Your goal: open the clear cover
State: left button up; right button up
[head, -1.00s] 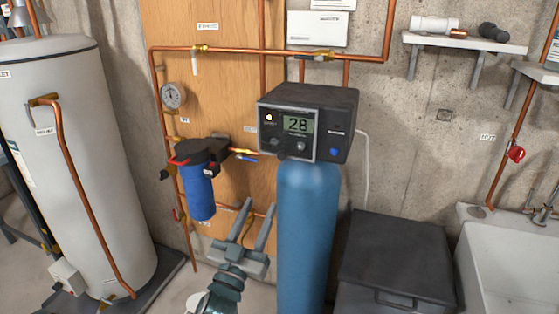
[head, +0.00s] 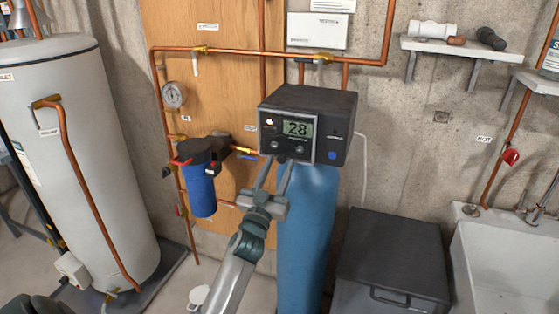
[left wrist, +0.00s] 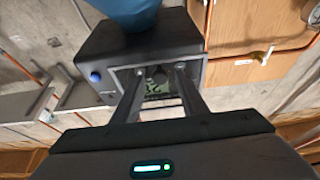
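The clear cover (head: 300,146) lies shut over the front panel of a dark control box (head: 341,118), with the lit display reading 28 behind it. The box sits on top of a blue tank (head: 307,235). My left gripper (head: 276,163) is at the cover's lower edge, towards its left side, with two fingers apart and pointing up at it. In the left wrist view the box appears upside down, and the fingertips (left wrist: 160,70) reach the framed panel with a gap between them. I cannot tell whether they touch the cover. My right gripper is out of view.
A blue filter housing (head: 201,190) hangs left of the tank. A white heater tank (head: 85,160) stands at the left. A dark lidded bin (head: 392,250) and a white sink (head: 510,250) are at the right. Copper pipes run along the wall behind.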

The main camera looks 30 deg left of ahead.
pick_arm(q)
jog(key=shift+w+a+r, duration=0.1)
jog(key=shift+w+r, duration=0.15)
jog(key=shift+w, duration=0.25)
jog(key=shift+c, duration=0.6)
grip_shut()
